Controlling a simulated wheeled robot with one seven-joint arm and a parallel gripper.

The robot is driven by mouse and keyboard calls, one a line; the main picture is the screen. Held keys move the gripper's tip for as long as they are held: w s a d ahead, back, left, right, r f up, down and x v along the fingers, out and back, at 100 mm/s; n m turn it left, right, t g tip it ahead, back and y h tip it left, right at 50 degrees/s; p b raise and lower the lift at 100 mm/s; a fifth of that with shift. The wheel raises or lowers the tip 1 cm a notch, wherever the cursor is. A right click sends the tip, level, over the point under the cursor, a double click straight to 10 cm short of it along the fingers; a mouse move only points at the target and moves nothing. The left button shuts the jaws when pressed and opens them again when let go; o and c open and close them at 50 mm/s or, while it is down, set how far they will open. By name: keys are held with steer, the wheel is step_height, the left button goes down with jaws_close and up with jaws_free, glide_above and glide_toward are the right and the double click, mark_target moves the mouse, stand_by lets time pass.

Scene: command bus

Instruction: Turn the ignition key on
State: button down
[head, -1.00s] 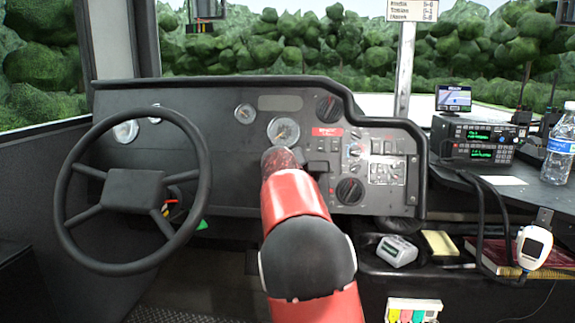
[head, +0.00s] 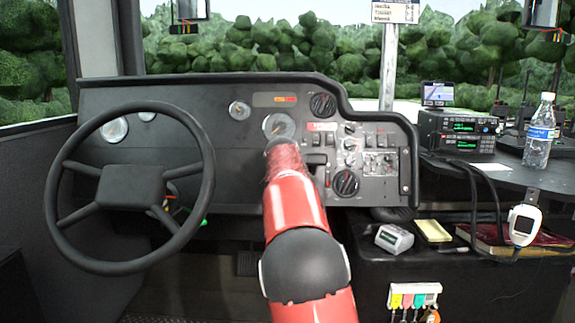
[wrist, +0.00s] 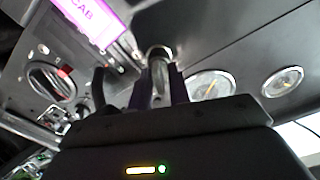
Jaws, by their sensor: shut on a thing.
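The ignition key (wrist: 159,66) shows in the wrist view as a narrow metal piece at a round silver lock in the dark dash panel. My gripper (wrist: 158,88) has its two dark fingers on either side of it, shut on it. The key's exact angle is hard to tell. In the head view my red arm reaches up to the dash below the middle gauge (head: 279,125) and hides the key and my fingers. The display strip (head: 274,99) above that gauge shows lit red and orange marks.
The steering wheel (head: 130,187) is left of my arm. A dial knob (head: 345,182) and switches (head: 381,140) are on the dash to its right. Farther right are a radio (head: 459,131), a water bottle (head: 540,132) and hanging cables. A pink-lit label (wrist: 92,20) is near my fingers.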

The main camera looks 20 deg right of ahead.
steer(key=shift+f+m+b, duration=0.1)
steer(key=shift+m+b, duration=0.2)
steer(key=shift+m, duration=1.2)
steer(key=c, duration=1.6)
jaws_free()
steer(key=shift+o, duration=0.2)
steer(key=shift+s, duration=0.1)
steer(key=b+v, duration=0.1)
steer(key=v, duration=0.6)
steer(key=shift+s+a+b, duration=0.2)
steer(key=shift+b, duration=0.1)
steer(key=shift+s, duration=0.1)
